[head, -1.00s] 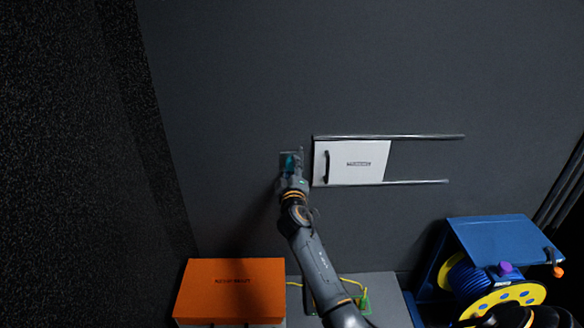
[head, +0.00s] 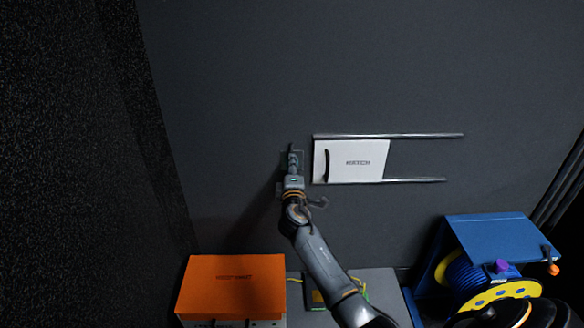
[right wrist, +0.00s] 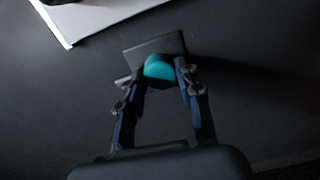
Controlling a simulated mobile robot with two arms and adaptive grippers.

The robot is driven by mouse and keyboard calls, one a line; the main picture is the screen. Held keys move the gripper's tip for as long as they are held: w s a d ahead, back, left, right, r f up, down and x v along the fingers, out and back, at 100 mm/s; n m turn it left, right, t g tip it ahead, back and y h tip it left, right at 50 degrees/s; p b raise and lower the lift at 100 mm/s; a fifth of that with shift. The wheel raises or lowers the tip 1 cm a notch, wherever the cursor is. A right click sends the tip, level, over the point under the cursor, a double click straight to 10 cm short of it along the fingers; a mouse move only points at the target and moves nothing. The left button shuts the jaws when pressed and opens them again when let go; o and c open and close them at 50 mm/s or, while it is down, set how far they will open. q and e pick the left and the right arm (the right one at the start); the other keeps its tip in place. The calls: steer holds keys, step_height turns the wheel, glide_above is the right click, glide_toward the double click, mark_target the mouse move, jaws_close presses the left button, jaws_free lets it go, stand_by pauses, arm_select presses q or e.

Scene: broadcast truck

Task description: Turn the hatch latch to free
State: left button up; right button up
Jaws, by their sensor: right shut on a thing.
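The hatch latch is a teal knob (right wrist: 159,67) on a small dark plate (right wrist: 153,45) fixed to the grey wall. My right gripper (head: 293,165) reaches up to it, just left of the white hatch panel (head: 360,160). In the right wrist view the gripper's fingers (right wrist: 160,78) stand on both sides of the knob and are shut on it. In the head view the gripper covers most of the latch. The hatch panel has a black handle (head: 327,165) near its left edge. My left gripper is out of view.
Metal rails (head: 440,136) run above and below the hatch panel, with bare wall to its right. An orange case (head: 232,290) stands at lower left. A blue stand (head: 500,240) and a yellow and blue cable reel (head: 495,297) are at lower right.

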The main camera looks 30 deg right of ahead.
steer(key=o, duration=1.2)
steer(key=shift+c, duration=0.2)
steer(key=v, duration=1.2)
steer(key=shift+s+f, duration=0.1)
